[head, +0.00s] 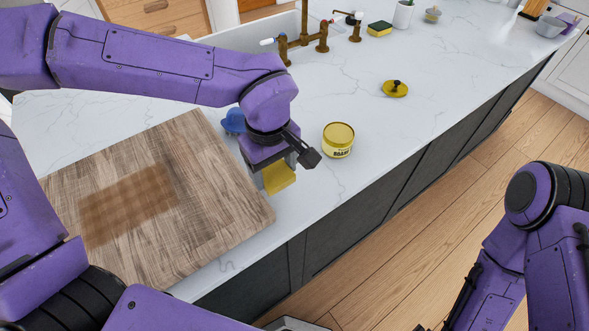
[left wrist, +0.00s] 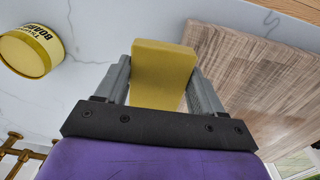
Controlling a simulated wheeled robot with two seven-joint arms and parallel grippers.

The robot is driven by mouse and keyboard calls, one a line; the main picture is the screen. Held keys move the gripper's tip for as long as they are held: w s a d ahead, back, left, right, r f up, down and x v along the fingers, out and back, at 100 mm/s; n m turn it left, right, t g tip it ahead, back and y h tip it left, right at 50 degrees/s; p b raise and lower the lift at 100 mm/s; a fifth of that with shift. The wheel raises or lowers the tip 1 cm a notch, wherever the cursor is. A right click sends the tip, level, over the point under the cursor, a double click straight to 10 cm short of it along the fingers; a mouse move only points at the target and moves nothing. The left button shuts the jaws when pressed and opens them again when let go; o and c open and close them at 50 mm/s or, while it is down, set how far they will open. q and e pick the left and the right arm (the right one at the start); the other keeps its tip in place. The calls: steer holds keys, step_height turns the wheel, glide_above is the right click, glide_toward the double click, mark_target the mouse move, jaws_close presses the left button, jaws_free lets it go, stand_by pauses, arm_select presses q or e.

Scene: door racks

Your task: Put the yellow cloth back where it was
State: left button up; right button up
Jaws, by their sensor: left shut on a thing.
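The yellow cloth (head: 280,178) looks like a small folded block. My left gripper (head: 267,178) is shut on it, near the right edge of the wooden board. In the left wrist view the cloth (left wrist: 163,72) sits between both fingers of my left gripper (left wrist: 164,82) and sticks out past their tips. From these views I cannot tell whether the cloth touches the counter. My right arm shows at the lower right of the head view, but its gripper is out of view.
A wooden board (head: 215,190) with a darker patch lies at left. A yellow tub (head: 338,141) stands right of the gripper, a blue object (head: 233,121) behind it. Farther back are a yellow lid (head: 395,88), a sponge (head: 380,29) and a brass tap (head: 283,48).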

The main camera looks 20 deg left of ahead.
mark_target(287, 171)
arm_select(q)
steer(key=shift+w+d+f, duration=0.3)
steer(key=shift+d+f, duration=0.25)
steer(key=shift+w+d+f, duration=0.25)
steer(key=shift+d+f, duration=0.3)
steer(key=shift+g, duration=0.3)
steer(key=w+f, duration=0.5)
steer(key=shift+d+f, duration=0.2)
steer(key=shift+f, duration=0.1)
steer(key=shift+s+f, duration=0.1)
steer(key=shift+f, duration=0.1)
steer(key=shift+s+r, duration=0.2)
steer(key=shift+s, duration=0.3)
steer(key=shift+s+r, duration=0.15)
steer(key=shift+s, duration=0.35)
steer(key=shift+w+f, duration=0.15)
steer(key=shift+f, duration=0.05)
steer(key=o, duration=0.8)
steer(key=shift+w+f, duration=0.15)
steer(key=shift+w, duration=0.15)
steer(key=shift+o, duration=1)
steer(key=shift+w+f, duration=0.1)
steer(key=shift+w, duration=0.1)
steer(key=shift+s+r, duration=0.25)
steer(key=shift+s, duration=0.05)
step_height(287, 171, up, 12)
steer(key=shift+w, duration=0.15)
arm_select(e)
steer(key=shift+s+r, duration=0.1)
steer(key=shift+s, duration=0.05)
